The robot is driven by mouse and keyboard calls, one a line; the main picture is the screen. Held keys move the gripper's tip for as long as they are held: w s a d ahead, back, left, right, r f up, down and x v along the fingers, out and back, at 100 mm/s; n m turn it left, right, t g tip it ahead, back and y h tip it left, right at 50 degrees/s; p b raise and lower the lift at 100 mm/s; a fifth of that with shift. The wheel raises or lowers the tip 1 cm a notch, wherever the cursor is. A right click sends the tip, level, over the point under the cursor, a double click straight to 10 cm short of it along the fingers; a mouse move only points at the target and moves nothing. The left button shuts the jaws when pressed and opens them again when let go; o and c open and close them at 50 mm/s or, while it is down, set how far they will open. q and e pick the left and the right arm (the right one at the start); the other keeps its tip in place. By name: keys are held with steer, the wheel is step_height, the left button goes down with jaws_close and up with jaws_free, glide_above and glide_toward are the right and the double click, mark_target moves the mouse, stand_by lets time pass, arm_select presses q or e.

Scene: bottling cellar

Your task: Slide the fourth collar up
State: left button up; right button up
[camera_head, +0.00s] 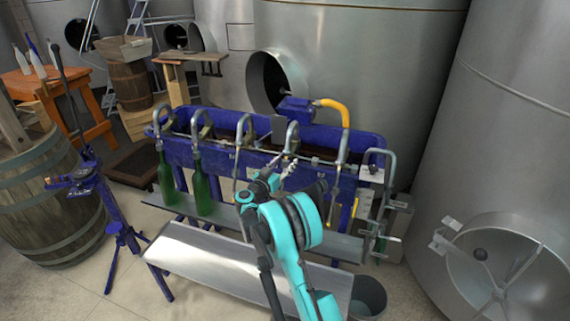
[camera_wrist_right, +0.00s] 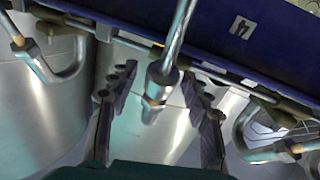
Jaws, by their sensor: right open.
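The fourth filling spout (camera_head: 292,133) hangs on the blue filler (camera_head: 225,163), fourth from the left in the head view. In the right wrist view its straight metal tube (camera_wrist_right: 178,38) runs down to a metal collar (camera_wrist_right: 162,80) with a tan ring near its end. A white plate marked 4 (camera_wrist_right: 241,27) appears upside down on the blue panel beside it. My right gripper (camera_wrist_right: 158,73) is open, its dark fingers on either side of the collar with visible gaps. In the head view the right gripper (camera_head: 275,178) partly hides the spout's lower end. My left gripper is out of view.
Two green bottles (camera_head: 201,188) stand under the leftmost spouts. Neighbouring curved spouts (camera_wrist_right: 60,72) flank the gripper. A sloping metal tray (camera_head: 205,262) lies in front, with a bucket (camera_head: 368,298) at its right. A blue stand (camera_head: 110,205) and barrel (camera_head: 40,205) are left; steel tanks surround the filler.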

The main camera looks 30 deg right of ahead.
steer(key=v, duration=1.2)
steer(key=w+a+r+n+t+y, duration=0.1)
steer(key=a+r+n+t+y, duration=0.2)
steer(key=r, duration=0.4)
steer(key=w+a+r+n+t+y, duration=0.1)
steer(key=a+r+t, duration=0.2)
steer(key=r+t, duration=0.35)
steer(key=s+a+r+n+t+y, duration=0.1)
steer(key=s+a+r+n+y, duration=0.4)
steer(key=a+r+y, duration=0.4)
steer(key=s+a+f+n+g+y, duration=0.45)
steer(key=s+a+f, duration=0.25)
steer(key=s, duration=0.3)
steer(key=s+d+f+m+g+h, duration=0.1)
steer(key=s+d+f+g, duration=0.1)
steer(key=s+f+g, duration=0.2)
steer(key=s+d+f+m+g, duration=0.1)
steer(key=s+d+f+g, duration=0.1)
steer(key=s+f, duration=0.9)
steer(key=s+g, duration=0.1)
steer(key=s, duration=0.5)
steer(key=shift+g+h, duration=0.35)
steer(key=shift+g, duration=0.05)
